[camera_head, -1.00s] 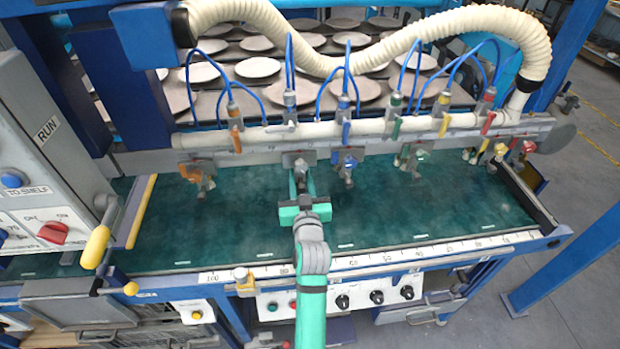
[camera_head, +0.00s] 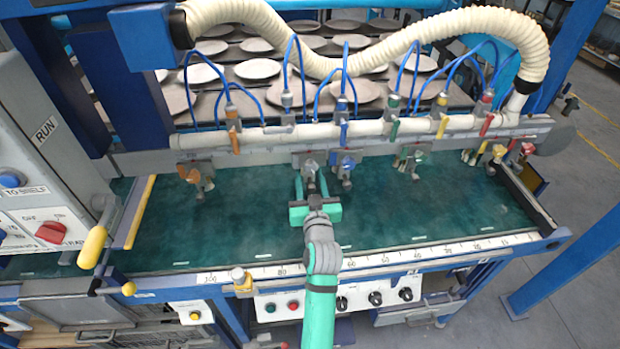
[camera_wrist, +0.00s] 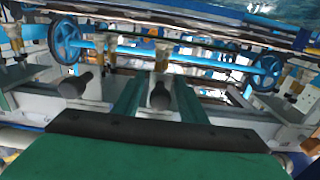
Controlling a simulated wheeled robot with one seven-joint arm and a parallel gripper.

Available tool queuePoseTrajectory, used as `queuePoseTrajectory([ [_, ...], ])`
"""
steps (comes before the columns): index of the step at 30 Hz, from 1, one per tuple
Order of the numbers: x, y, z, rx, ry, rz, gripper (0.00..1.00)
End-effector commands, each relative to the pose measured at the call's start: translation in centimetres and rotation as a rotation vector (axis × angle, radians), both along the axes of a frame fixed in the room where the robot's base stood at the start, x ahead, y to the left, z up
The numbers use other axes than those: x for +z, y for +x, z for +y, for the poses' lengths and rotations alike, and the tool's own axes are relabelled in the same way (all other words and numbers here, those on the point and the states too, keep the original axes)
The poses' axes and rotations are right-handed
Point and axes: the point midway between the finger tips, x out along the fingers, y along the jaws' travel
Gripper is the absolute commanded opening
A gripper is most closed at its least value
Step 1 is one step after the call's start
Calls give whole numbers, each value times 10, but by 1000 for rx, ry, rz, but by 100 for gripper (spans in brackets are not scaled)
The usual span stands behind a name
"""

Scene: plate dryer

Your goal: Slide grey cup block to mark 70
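The grey cup block (camera_head: 309,160) hangs from the long rail over the green belt. It is left of the blue cup block (camera_head: 345,160), with little or no gap between them. My gripper (camera_head: 310,183) reaches in from the front. Its green fingers stand apart, one on each side of the grey block's knob. In the wrist view the dark round knob (camera_wrist: 160,97) sits between the fingers, with narrow gaps showing. The number scale (camera_head: 263,272) runs along the front edge. Its 100 and 80 marks show left of my arm; my arm covers the stretch around 70.
An orange cup block (camera_head: 197,175) hangs further left, and a green cup block (camera_head: 412,158) further right. Yellow and red blocks crowd the right end. The belt (camera_head: 420,215) is bare.

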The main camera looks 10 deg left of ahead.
Motion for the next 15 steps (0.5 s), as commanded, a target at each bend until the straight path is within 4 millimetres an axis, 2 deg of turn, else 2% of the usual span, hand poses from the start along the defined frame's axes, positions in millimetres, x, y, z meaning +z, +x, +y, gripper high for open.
queuePoseTrajectory([
  [7, -1, -14, -5, -2, 0, 1, 38],
  [15, -1, -61, -16, -2, 0, 2, 38],
])
